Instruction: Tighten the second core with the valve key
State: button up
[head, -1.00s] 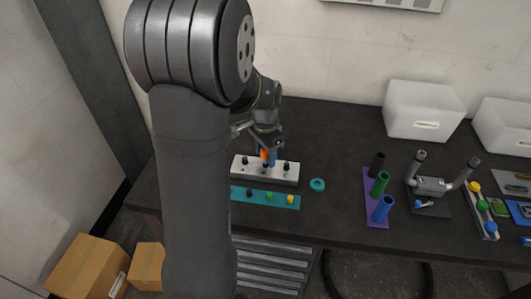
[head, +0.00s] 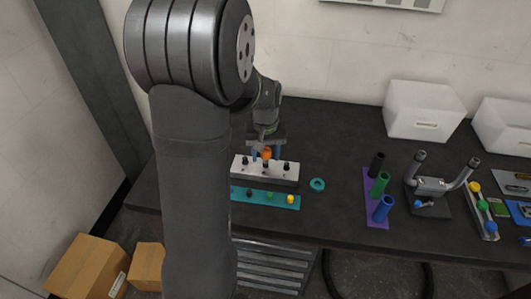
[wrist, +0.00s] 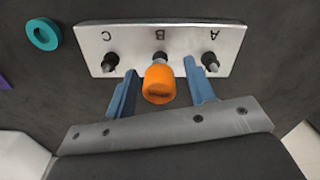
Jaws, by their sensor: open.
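A silver block (head: 265,170) holds three dark valve stems, and the wrist view shows it marked A, B and C (wrist: 160,48). The orange valve key (wrist: 159,84) stands on the middle stem, B; it also shows in the head view (head: 266,153). Stem A (wrist: 210,61) and stem C (wrist: 110,61) have nothing on them. My gripper (wrist: 162,88) is open, with one blue finger on each side of the orange key and a gap on both sides. In the head view my gripper (head: 263,150) is just behind the block.
Farther right are a purple rack (head: 370,205) with tubes, a metal stand (head: 430,186) and white bins (head: 420,112).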

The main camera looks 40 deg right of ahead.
jog(key=c, duration=1.1)
jog(key=shift+m, duration=1.5)
jog(key=shift+r, duration=3.5)
